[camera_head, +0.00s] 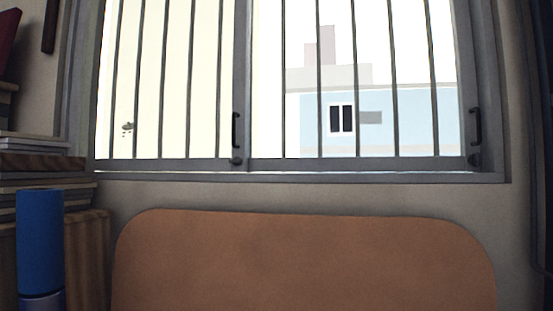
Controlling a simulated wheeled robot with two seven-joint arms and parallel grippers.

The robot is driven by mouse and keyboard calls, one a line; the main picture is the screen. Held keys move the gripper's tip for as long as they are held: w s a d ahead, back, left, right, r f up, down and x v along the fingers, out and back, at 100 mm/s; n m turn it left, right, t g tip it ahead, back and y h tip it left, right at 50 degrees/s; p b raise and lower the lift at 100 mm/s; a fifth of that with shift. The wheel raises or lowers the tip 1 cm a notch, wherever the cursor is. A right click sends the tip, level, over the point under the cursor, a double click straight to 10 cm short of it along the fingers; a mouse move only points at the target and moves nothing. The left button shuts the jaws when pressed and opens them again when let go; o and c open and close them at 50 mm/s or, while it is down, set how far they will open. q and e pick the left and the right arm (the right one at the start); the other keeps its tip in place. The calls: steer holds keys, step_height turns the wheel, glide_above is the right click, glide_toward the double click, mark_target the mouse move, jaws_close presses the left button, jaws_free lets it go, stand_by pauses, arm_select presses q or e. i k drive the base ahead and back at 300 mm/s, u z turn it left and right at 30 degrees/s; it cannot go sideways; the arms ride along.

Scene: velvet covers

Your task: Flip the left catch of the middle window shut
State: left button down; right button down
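A barred window (243,60) with a grey frame fills the upper part of the head view. Two dark handles show on it: one on the middle post (235,130) and one on the right post (476,127). A small round dark catch (236,160) sits just below the middle handle, at the bottom rail. A similar small catch (474,159) sits below the right handle. Whether either catch is open or shut is too small to tell. Neither of my grippers is in view.
A brown rounded panel (300,260), perhaps a seat or headboard back, stands below the window. At the left are a blue cylinder (40,240) and a stack of books or boards (42,163). The window sill (300,177) is bare.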

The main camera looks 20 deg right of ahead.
mark_target(237, 161)
steer(key=z, duration=0.4)
steer(key=k, duration=0.45)
steer(key=z, duration=0.7)
steer(key=i, duration=0.95)
steer(key=u, duration=0.05)
